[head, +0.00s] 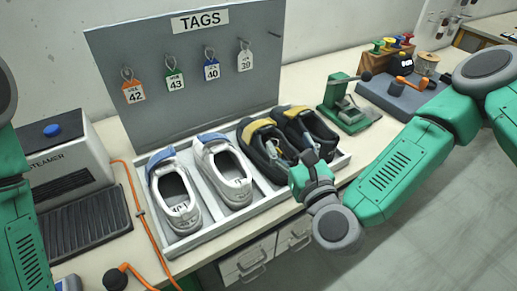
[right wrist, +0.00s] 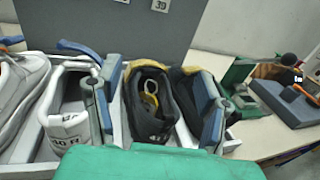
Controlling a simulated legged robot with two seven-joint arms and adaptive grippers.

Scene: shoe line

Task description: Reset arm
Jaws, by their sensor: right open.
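My right gripper (head: 299,167) hangs over the pair of black shoes with yellow trim at the right end of the tray. In the right wrist view its two fingers (right wrist: 153,106) are spread wide, with a black shoe (right wrist: 148,124) seen between them. A yellow loop shows inside that shoe; I cannot tell what it is. The gripper looks empty, and I cannot tell whether a finger touches a shoe.
A white pair of shoes (head: 227,182) shares the tray (head: 212,233). The tag board (head: 190,95) stands behind with several hanging tags. The steamer (head: 72,150) with an orange hose is left. A green press tool (head: 350,112) and a grey block with spools stand right.

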